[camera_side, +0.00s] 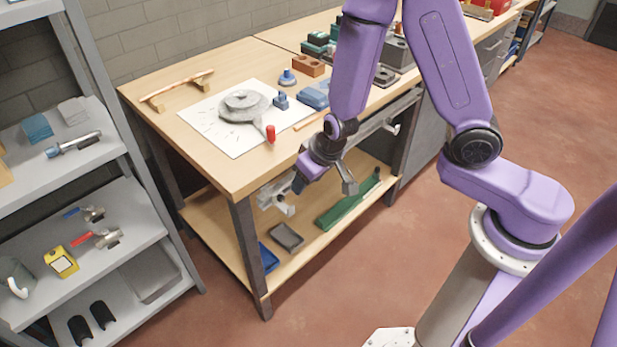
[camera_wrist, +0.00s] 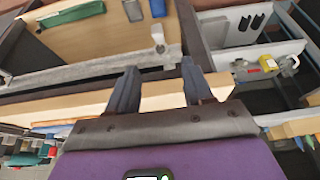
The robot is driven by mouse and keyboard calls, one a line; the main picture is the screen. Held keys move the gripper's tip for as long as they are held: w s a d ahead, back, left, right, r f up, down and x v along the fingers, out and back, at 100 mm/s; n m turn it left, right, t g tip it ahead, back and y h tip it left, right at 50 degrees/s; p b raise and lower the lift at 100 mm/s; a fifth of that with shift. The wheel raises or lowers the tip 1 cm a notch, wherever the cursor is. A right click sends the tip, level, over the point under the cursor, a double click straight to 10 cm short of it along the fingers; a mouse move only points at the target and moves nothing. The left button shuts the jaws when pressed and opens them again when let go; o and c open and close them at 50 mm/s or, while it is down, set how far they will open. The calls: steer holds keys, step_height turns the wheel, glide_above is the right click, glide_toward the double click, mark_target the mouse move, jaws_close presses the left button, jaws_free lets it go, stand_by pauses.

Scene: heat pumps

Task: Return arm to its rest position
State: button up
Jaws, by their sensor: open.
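My gripper (camera_side: 322,185) hangs at the front edge of the wooden workbench (camera_side: 222,172), in front of its lower shelf in the side view. Its two fingers are spread apart with nothing between them. In the wrist view my gripper (camera_wrist: 154,80) shows its two dark fingers apart, with the bench's light wooden edge (camera_wrist: 70,108) behind them. My purple arm bends down from the upper right of the side view. No rest position marker shows.
A white sheet (camera_side: 215,138) with a round grey part (camera_side: 243,104) and a red-handled tool (camera_side: 270,133) lies on the bench. A grey shelf unit (camera_side: 150,225) stands at left. A green piece (camera_side: 340,208) and trays lie on the lower shelf. Red floor is open in front.

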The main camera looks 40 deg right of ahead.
steer(key=s+a+r+n+g+y, duration=0.3)
steer(key=s+r+n, duration=0.3)
steer(key=s+r, duration=0.3)
steer(key=s+d+r+n+h, duration=0.1)
steer(key=s+d+r+n, duration=0.2)
steer(key=s+d, duration=0.2)
steer(key=s+d+r+n+g+h, duration=0.1)
steer(key=s+d+r+n, duration=0.2)
steer(key=s, duration=0.6)
steer(key=shift+d+n+h, duration=0.3)
steer(key=shift+d, duration=0.6)
stand_by(1.4)
